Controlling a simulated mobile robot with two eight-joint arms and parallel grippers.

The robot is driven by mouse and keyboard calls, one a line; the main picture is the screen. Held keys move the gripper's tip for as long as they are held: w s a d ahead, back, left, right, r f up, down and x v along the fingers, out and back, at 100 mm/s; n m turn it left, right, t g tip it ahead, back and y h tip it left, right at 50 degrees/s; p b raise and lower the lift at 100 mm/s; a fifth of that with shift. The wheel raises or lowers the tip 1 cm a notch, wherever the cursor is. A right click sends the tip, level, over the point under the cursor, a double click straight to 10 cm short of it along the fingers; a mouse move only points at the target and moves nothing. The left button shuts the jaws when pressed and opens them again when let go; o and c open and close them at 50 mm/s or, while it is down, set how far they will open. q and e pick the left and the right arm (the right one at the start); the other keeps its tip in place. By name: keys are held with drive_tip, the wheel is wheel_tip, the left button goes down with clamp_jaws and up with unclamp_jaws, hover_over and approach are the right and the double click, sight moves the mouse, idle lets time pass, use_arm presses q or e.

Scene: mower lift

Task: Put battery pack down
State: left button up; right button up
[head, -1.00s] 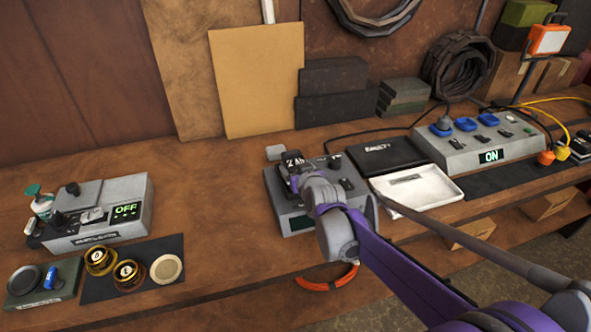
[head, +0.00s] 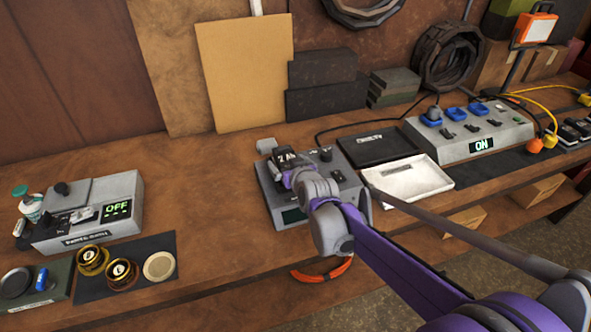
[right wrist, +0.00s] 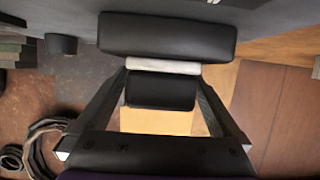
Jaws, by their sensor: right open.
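The battery pack (head: 287,159), dark and marked "2 Ah", sits on the left part of a grey device (head: 292,215) in the middle of the bench. My right gripper (head: 292,176) is at the pack and hides part of it. In the right wrist view, the dark pack (right wrist: 168,36) with a light band lies at the tips of my open right gripper (right wrist: 163,72). Whether the fingers still touch it is hard to tell. My left gripper is not in view.
A white tray (head: 425,184) and a black case (head: 375,150) stand right of the device. A switch box reading "ON" (head: 455,153) is further right. An "OFF" box (head: 85,238) and gold weights (head: 92,262) are at left. Bare bench (head: 205,205) lies between.

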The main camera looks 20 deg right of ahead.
drive_tip(key=p+v, duration=0.1)
drive_tip(key=v, duration=1)
drive_tip(key=shift+s, duration=0.2)
drive_tip(key=s+f+g, duration=0.1)
drive_tip(key=s+f, duration=0.1)
drive_tip(key=s, duration=0.1)
drive_tip(key=s+f+g, duration=0.1)
drive_tip(key=s+f, duration=0.1)
drive_tip(key=s, duration=0.2)
drive_tip(key=s+a+f+g, duration=0.1)
drive_tip(key=s+f, duration=0.1)
drive_tip(key=s, duration=0.1)
drive_tip(key=shift+s+f+g, duration=0.15)
drive_tip(key=shift+s+g, duration=0.15)
drive_tip(key=shift+s, duration=0.1)
drive_tip(key=s+d+f+g, duration=0.1)
drive_tip(key=s+f+g, duration=0.3)
drive_tip(key=s+f, duration=0.4)
drive_tip(key=s, duration=0.7)
drive_tip(key=shift+s+g, duration=0.2)
drive_tip(key=shift+g, duration=0.2)
wheel_tip(320, 180, up, 7)
drive_tip(key=w+p, duration=0.1)
drive_tip(key=p, duration=0.5)
drive_tip(key=shift+w+r, duration=0.15)
drive_tip(key=shift+w, duration=0.1)
drive_tip(key=shift+w, duration=0.1)
